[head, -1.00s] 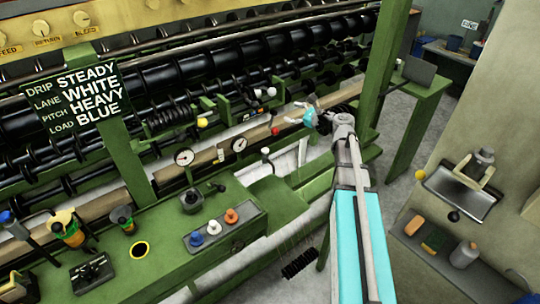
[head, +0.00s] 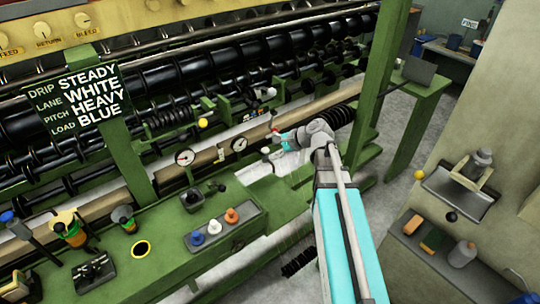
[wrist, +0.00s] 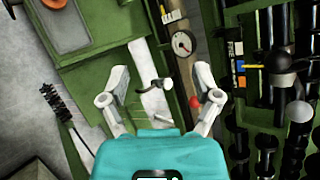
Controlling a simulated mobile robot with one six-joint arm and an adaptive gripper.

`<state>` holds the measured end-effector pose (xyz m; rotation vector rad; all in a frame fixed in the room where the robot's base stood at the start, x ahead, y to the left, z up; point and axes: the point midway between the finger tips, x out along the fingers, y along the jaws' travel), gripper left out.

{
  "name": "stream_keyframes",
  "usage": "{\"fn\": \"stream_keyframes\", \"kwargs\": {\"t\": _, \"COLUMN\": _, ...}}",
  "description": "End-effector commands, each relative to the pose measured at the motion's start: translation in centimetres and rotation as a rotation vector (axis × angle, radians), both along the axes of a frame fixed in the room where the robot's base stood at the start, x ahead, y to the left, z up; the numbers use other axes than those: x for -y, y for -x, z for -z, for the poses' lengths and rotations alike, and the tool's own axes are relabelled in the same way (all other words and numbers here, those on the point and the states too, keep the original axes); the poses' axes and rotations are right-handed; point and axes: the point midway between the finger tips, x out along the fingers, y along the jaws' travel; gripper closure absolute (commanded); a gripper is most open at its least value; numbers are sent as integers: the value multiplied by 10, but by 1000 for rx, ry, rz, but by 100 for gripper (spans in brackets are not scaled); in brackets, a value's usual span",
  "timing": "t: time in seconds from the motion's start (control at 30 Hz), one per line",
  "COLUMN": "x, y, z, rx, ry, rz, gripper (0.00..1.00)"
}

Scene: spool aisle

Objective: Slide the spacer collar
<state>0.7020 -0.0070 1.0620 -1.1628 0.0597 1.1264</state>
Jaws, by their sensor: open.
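My gripper (head: 277,141) is open and empty, above the green machine's front rail in the head view. In the wrist view its two pale fingers (wrist: 162,74) are spread wide. A small white-ended lever (wrist: 162,85) shows between the fingers, apart from both. A red ball knob (wrist: 195,102) shows beside the right finger. I cannot pick out the spacer collar with certainty. Part of the rail behind my gripper is hidden by it in the head view.
Pressure gauges (head: 184,157) line the brown beam. A yellow ball knob (head: 202,123) stands behind them. Black rollers (head: 190,75) run along the back. A green post (head: 385,75) rises close right of my arm. A knob panel (head: 224,228) sits on the near bench.

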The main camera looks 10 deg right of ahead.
Motion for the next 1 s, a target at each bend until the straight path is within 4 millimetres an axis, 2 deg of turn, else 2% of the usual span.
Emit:
{"fn": "stream_keyframes", "kwargs": {"t": 0.2, "x": -10, "y": 18, "z": 12, "rx": 13, "ry": 131, "rz": -103, "gripper": 19}}
{"fn": "stream_keyframes", "kwargs": {"t": 0.4, "x": -13, "y": 25, "z": 18, "rx": 18, "ry": 185, "rz": -148, "gripper": 19}}
{"fn": "stream_keyframes", "kwargs": {"t": 0.83, "x": -13, "y": 25, "z": 18, "rx": 19, "ry": 189, "rz": -151, "gripper": 19}}
{"fn": "stream_keyframes", "kwargs": {"t": 1.0, "x": -8, "y": 15, "z": 13, "rx": 14, "ry": 129, "rz": -100, "gripper": 19}}
